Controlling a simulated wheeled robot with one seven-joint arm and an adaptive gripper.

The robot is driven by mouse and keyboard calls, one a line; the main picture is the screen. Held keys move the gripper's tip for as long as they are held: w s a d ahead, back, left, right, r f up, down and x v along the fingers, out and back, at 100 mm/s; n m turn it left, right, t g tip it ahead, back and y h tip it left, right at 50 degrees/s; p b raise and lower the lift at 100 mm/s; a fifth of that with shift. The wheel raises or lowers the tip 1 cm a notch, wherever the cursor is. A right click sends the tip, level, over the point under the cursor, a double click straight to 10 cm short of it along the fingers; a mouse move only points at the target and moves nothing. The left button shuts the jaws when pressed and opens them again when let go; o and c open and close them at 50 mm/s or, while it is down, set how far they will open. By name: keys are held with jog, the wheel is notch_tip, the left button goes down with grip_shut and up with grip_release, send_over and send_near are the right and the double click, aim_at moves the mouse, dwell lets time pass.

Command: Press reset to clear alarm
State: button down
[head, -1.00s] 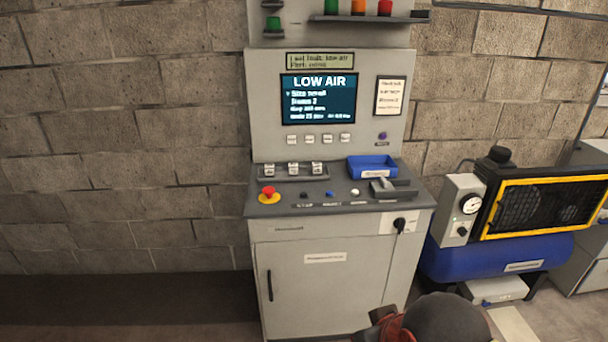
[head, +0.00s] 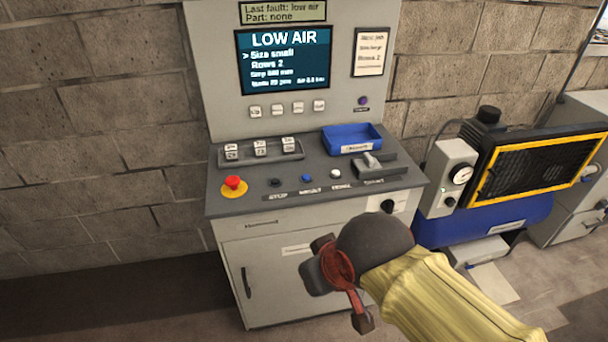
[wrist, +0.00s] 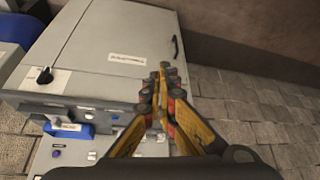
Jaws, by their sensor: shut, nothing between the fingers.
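A grey control cabinet stands against the wall, its screen (head: 284,60) reading LOW AIR. On its sloping desk, a row holds a black button (head: 275,183), a blue button (head: 306,178) and a white button (head: 335,173). The label below the blue one seems to read RESET, but the print is blurred. My gripper (wrist: 165,72) is shut and empty in the wrist view, in front of the cabinet door (wrist: 110,40). In the head view it is in front of and below the desk's front edge, apart from the buttons, its fingertips hard to make out.
A red emergency-stop knob (head: 233,184) is left of the buttons. A blue tray (head: 352,140) and a lever (head: 372,162) are at the desk's right. A keypad (head: 260,150) sits behind the buttons. A compressor with a blue tank (head: 500,222) stands right.

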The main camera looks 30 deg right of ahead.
jog(key=w+d+r+n+h+p, duration=0.1)
jog(key=w+d+r+p, duration=0.25)
jog(key=w+p, duration=0.2)
jog(key=w+d+r+h+p, duration=0.1)
jog(key=w+d+r+p, duration=0.25)
jog(key=w, duration=0.35)
jog(key=n+t+y+p, duration=0.1)
jog(key=n+t+p, duration=0.45)
jog(key=p, duration=1.65)
send_over(304, 177)
notch_tip(304, 177, down, 5)
jog(key=n+g, duration=0.2)
jog(key=shift+r, duration=0.2)
jog(key=shift+f+b, duration=0.15)
jog(key=shift+b, duration=0.15)
notch_tip(304, 177, down, 8)
jog(key=b, duration=0.7)
jog(key=shift+f, duration=0.2)
jog(key=shift+f+b, duration=0.45)
jog(key=shift+b, duration=0.05)
